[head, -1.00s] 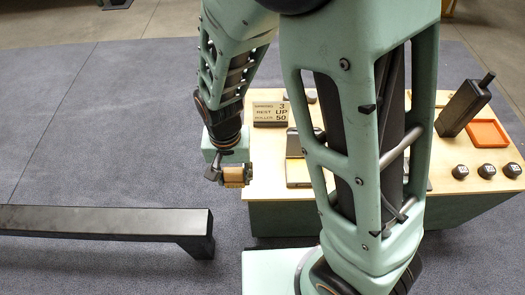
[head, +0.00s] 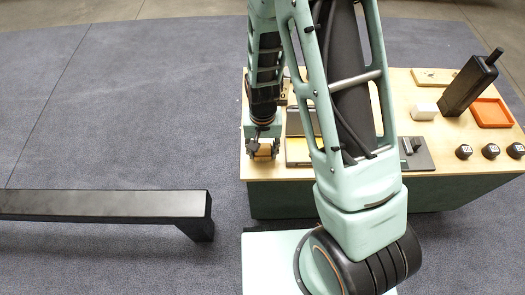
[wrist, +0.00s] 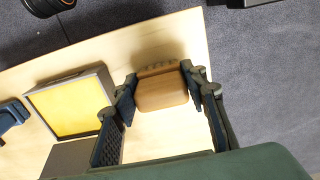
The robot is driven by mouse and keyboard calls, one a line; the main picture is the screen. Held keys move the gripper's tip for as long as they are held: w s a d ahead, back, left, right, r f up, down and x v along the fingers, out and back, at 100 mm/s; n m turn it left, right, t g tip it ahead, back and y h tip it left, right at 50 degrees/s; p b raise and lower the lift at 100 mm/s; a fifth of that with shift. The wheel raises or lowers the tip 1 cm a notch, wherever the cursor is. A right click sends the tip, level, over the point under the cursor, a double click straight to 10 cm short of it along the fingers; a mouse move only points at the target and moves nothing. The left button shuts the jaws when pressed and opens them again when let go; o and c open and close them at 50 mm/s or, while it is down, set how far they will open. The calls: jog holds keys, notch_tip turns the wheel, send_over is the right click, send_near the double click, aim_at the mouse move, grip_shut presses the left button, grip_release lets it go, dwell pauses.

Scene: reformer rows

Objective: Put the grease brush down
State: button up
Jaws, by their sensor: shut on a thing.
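The grease brush (wrist: 162,90) shows in the wrist view as a light wooden block between the two fingers of my gripper (wrist: 165,95). My gripper is shut on it, one finger on each side. In the head view the brush (head: 263,150) hangs at my gripper (head: 262,143), over the left front edge of the wooden bench top (head: 215,0). I cannot tell whether the brush touches the bench top.
A yellow-faced panel (wrist: 70,105) lies on the bench beside my gripper. An orange tray (head: 493,113), a dark upright box (head: 469,86), a white block (head: 424,110) and several black knobs (head: 464,152) stand at the right. A black beam (head: 105,204) is at the left.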

aim_at(263, 147)
jog(key=shift+f, duration=0.2)
jog(key=o, duration=1)
notch_tip(263, 147, up, 12)
jog(key=shift+r+p, duration=0.2)
jog(key=shift+p, duration=1)
